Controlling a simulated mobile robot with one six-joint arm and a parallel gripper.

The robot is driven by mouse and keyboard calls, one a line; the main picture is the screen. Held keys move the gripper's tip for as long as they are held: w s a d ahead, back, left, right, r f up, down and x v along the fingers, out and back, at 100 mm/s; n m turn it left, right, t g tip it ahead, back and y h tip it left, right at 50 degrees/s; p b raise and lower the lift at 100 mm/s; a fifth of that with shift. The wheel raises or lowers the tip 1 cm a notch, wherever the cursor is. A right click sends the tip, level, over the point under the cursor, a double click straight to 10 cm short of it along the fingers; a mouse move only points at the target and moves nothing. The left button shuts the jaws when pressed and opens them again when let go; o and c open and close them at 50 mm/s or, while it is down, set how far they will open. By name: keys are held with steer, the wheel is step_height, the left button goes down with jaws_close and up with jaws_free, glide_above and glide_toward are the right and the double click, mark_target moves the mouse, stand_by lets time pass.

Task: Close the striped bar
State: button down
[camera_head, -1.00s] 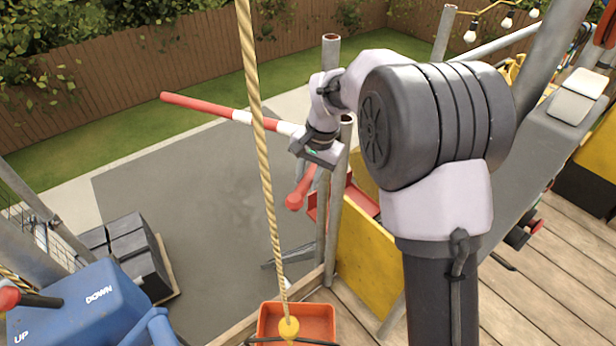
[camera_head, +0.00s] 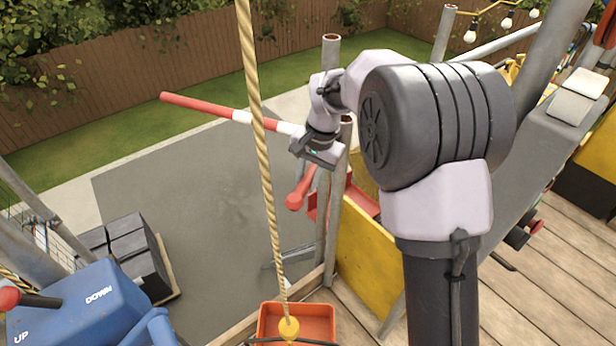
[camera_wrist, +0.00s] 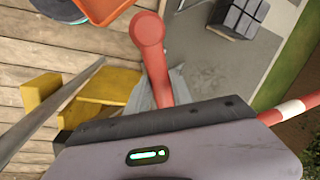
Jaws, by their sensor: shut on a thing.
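The striped bar (camera_head: 213,109) is red and white. In the head view it reaches out to the left over the paved ground, from beside a scaffold post, and stands close to level. My gripper (camera_head: 318,168) is at the bar's right end, beside the post. A red handle (camera_head: 297,196) with a rounded end sticks out below my gripper. In the wrist view this red handle (camera_wrist: 151,50) runs down into my gripper, and the striped bar (camera_wrist: 292,110) shows at the right edge.
A rope (camera_head: 262,150) hangs in front, with an orange bucket (camera_head: 296,318) below it. Scaffold posts (camera_head: 331,120) and a yellow board (camera_head: 366,260) stand close to my arm. A blue UP/DOWN control box (camera_head: 85,308) is at lower left. Dark tile stacks (camera_head: 130,250) sit on the ground.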

stand_by(0.4)
steer(key=w+d+n+g+p, duration=0.1)
steer(key=d+n+g+p, duration=0.1)
steer(key=d+n+p, duration=1)
steer(key=shift+w+d+n+p, duration=0.3)
steer(key=shift+d+p, duration=0.9)
steer(key=shift+d, duration=1.95)
steer(key=shift+r, duration=0.1)
steer(key=c, duration=1.1)
jaws_free()
steer(key=shift+d, duration=0.1)
